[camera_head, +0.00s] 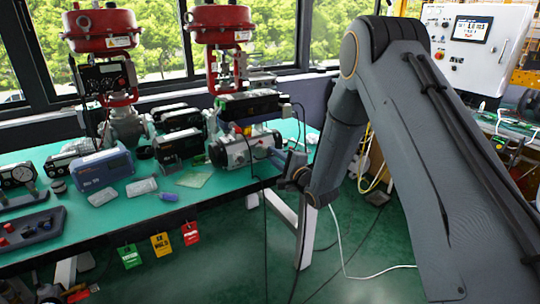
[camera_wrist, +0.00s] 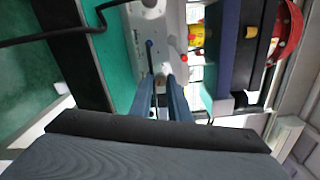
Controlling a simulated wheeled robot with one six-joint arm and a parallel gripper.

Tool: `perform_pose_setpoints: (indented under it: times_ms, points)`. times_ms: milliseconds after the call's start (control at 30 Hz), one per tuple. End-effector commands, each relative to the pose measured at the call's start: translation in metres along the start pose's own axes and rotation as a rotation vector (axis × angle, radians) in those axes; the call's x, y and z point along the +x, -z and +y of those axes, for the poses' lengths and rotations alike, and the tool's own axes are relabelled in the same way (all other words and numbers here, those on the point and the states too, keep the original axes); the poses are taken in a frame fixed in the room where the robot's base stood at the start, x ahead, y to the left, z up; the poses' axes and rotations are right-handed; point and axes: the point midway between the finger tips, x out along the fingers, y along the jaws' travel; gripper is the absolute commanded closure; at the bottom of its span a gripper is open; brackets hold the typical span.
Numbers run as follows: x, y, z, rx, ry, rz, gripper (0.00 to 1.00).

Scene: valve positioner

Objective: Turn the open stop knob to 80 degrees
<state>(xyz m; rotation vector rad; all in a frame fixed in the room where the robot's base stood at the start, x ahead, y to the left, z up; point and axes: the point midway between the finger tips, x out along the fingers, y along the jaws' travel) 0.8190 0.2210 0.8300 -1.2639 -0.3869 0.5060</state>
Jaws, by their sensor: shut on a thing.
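The light grey valve actuator (camera_head: 232,152) lies on the green bench near its right end. In the wrist view its pale end face (camera_wrist: 160,35) is in front of my gripper (camera_wrist: 163,82). The two fingers reach up to this face with a narrow gap between them. A small stop knob or screw sits between the fingertips, mostly hidden, and my gripper is shut on it. I cannot read its angle. In the head view my gripper (camera_head: 284,165) is at the actuator's right end, partly hidden by my arm.
A black positioner box (camera_head: 250,104) sits above the actuator. A blue-grey meter (camera_head: 103,173) and a dark tray (camera_head: 32,228) are on the green bench (camera_head: 140,208) to the left. Coloured tags (camera_head: 160,245) hang from its front edge. A dark cable (camera_wrist: 60,36) crosses the wrist view.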

Motion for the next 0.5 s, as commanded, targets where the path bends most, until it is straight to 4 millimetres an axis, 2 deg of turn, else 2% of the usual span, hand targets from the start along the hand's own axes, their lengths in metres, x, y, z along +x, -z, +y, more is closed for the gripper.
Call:
perform_pose_setpoints:
  times_ms: [200,500]
  points:
    - [-0.001,-0.0029,0.0046,0.173,-0.01,-0.004,1.0]
    - [-0.0009,-0.0029,0.0045,0.326,-0.01,-0.004,1.0]
